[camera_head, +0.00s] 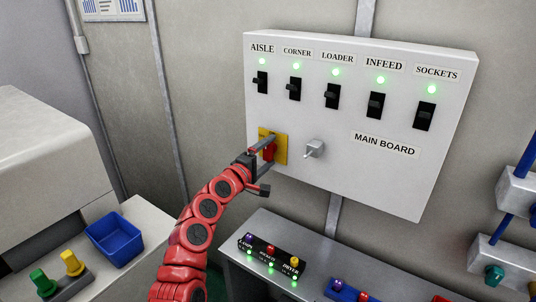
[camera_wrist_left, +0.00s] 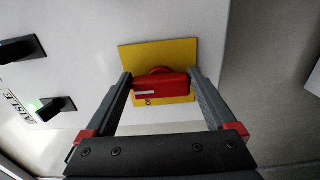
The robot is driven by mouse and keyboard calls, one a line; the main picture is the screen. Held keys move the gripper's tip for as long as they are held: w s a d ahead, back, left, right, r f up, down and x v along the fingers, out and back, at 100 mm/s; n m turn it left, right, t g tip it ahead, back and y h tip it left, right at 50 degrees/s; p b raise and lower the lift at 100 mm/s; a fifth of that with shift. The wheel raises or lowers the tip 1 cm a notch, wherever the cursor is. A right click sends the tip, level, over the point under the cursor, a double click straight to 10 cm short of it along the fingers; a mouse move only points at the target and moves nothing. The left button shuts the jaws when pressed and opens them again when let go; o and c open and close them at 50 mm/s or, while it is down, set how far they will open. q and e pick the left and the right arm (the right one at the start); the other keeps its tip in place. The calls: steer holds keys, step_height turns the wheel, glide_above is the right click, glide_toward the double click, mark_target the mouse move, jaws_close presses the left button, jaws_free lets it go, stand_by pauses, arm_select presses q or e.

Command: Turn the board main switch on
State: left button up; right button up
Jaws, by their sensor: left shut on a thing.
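The main board (camera_head: 350,190) is a white wall panel labelled MAIN BOARD. At its lower left is a yellow plate (camera_head: 283,146) with a red turn handle (camera_head: 270,151); this looks like the main switch. In the left wrist view the red handle (camera_wrist_left: 162,85) lies crosswise on the yellow plate (camera_wrist_left: 160,53), with a white mark on its left part. My left gripper (camera_head: 265,150) is shut on the red handle, with one finger at each end of it. The fingers partly hide the handle in the head view. My right gripper is not in view.
Several black toggles, such as the AISLE toggle (camera_head: 261,82), run along the board's top under lit green lamps. A grey lever (camera_head: 315,148) sits right of the handle.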

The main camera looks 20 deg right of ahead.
arm_select(q)
steer(key=o, duration=1.1)
steer(key=shift+c, duration=0.2)
steer(key=shift+s+a, duration=0.1)
steer(key=shift+s+a, duration=0.4)
steer(key=shift+a, duration=0.05)
steer(key=b+v, duration=0.3)
steer(key=v, duration=1.3)
steer(key=shift+f, duration=0.15)
